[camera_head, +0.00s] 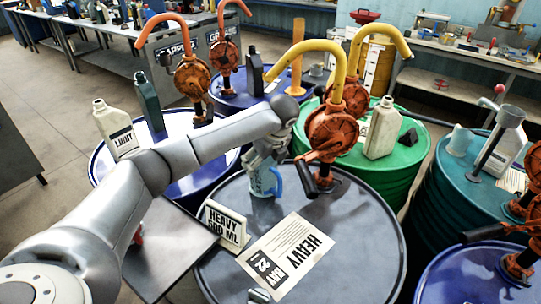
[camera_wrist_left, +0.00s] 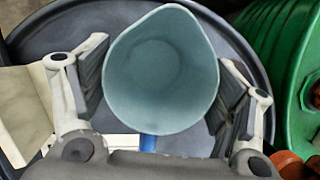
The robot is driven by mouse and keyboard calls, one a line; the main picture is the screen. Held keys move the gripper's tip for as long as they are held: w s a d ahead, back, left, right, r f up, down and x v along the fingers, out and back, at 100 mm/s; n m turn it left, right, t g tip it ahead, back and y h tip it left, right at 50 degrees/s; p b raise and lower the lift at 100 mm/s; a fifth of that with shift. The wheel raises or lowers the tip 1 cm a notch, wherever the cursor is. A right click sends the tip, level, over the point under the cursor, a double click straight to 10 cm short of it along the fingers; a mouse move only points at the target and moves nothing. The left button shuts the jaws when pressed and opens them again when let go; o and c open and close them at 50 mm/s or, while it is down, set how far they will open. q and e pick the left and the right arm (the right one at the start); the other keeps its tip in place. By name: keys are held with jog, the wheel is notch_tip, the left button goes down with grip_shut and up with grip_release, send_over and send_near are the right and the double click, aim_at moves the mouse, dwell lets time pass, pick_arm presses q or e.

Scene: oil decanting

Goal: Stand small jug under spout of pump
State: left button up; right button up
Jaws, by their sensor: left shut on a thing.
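The small jug (camera_head: 263,184) is pale blue with a blue handle and appears upright at the far left part of the grey drum top (camera_head: 350,235). My left gripper (camera_head: 264,158) is shut on it from above. In the left wrist view I look into the empty jug (camera_wrist_left: 160,75), with the gripper's fingers (camera_wrist_left: 160,95) on both sides. The rusty pump (camera_head: 332,132) stands to the jug's right; its yellow spout (camera_head: 300,50) curves over and ends well above the jug. I cannot tell exact alignment or whether the jug's base touches the drum. My right gripper is not in view.
A "HEAVY" sign (camera_head: 226,226) and a "HEAVY BAY" sheet (camera_head: 287,257) are on the grey drum. The pump's black crank handle (camera_head: 306,180) is close to the jug's right. A green drum (camera_head: 400,170) and blue drums crowd around. The drum's front right is clear.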

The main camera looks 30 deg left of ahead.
pick_arm(q)
jog(key=w+p, duration=0.1)
jog(key=w+f+p, duration=0.1)
jog(key=w, duration=0.1)
jog(key=shift+w+d, duration=0.15)
jog(key=shift+w, duration=0.05)
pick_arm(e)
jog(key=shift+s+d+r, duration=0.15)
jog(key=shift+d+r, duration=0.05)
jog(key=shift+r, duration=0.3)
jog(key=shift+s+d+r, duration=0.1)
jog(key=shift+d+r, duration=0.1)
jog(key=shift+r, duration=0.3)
pick_arm(q)
jog(key=shift+f, duration=0.15)
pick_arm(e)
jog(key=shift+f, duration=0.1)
pick_arm(q)
jog(key=o, duration=1.1)
jog(key=shift+o, duration=0.2)
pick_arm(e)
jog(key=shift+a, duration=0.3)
